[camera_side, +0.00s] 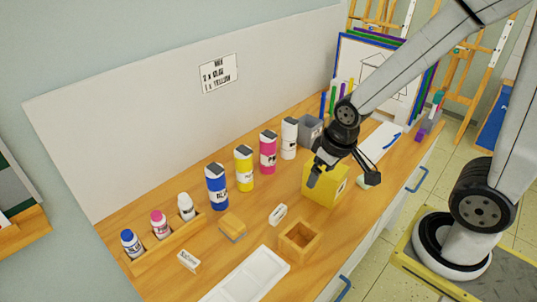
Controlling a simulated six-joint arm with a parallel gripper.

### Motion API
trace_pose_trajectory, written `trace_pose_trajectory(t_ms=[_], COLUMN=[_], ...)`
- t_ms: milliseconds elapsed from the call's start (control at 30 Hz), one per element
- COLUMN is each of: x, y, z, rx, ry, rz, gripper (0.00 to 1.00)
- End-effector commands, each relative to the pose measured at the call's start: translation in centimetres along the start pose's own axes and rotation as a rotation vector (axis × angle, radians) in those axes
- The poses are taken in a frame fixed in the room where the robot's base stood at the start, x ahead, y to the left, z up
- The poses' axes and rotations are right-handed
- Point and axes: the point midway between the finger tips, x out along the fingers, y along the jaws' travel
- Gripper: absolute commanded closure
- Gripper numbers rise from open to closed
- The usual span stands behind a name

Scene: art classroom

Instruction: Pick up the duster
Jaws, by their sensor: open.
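A block with a yellow-orange top and a grey underside, which looks like the duster (232,226), lies on the wooden counter (330,250) left of the middle. My gripper (343,179) is open and points down above and in front of a yellow box (322,190), to the right of the duster and well apart from it. Nothing shows between its fingers. My gripper hides part of the yellow box.
Blue, yellow, pink and white bottles (244,167) stand behind the duster. A wooden rack (165,245) with small bottles is at left. Two small white blocks (278,214), an open wooden box (300,241) and a white palette tray (249,277) lie nearby. A grey container (309,131) stands behind my gripper.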

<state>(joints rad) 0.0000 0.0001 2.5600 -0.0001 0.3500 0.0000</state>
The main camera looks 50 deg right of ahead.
Motion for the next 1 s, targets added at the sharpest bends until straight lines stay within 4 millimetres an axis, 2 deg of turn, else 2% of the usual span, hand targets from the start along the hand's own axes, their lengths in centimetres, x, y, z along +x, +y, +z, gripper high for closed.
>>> trace_pose_trajectory(t_ms=[267,700,1000], x=[-0.6,-5.0,-4.2], y=[0.0,0.0,0.3], z=[-0.2,-1.2,-0.4], rx=[0.0,0.0,-0.201], ry=[0.004,0.005,-0.052], rz=[0.0,0.0,0.074], gripper=[0.0,0.0,0.0])
